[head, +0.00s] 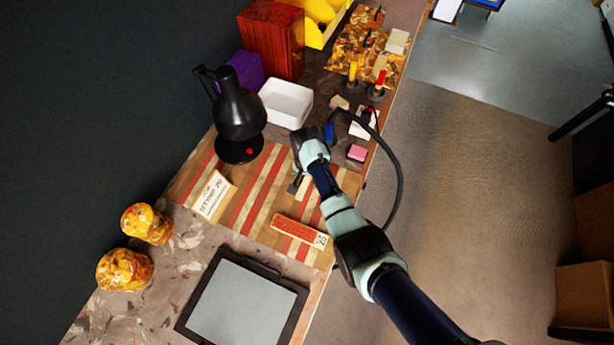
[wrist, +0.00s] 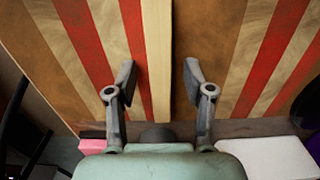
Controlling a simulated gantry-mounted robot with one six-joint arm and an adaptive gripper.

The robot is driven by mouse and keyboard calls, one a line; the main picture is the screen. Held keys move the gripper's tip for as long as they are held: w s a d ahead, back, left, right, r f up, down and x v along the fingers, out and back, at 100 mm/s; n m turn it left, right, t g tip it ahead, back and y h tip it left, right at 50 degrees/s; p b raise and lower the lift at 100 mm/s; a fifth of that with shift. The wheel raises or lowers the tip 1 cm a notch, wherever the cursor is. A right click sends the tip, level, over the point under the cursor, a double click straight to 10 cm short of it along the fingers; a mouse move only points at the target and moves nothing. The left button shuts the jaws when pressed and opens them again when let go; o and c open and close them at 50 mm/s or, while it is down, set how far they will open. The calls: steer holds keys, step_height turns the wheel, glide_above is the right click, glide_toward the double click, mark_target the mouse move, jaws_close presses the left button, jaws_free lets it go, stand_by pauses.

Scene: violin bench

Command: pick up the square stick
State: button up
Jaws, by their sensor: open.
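The square stick (wrist: 158,40) shows in the wrist view as a pale, straight wooden bar on the striped board (wrist: 215,45). It runs from the top edge of the picture down between my fingers. My gripper (wrist: 160,74) is open, with one finger on each side of the stick and a visible gap to both. In the head view my gripper (head: 299,183) is low over the striped board, and my wrist hides most of the stick there. I cannot tell how high the fingertips are above the board.
A black kettle (head: 238,115) and white tray (head: 287,103) stand behind my gripper. A pink block (head: 357,153) lies to its right. A label card (head: 211,194) and red brick-patterned bar (head: 299,230) lie on the board. A dark-framed panel (head: 243,303) is in front.

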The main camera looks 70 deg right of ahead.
mark_target(306, 180)
jaws_close()
steer(key=shift+r, duration=0.15)
step_height(306, 180, up, 20)
steer(key=p, duration=0.6)
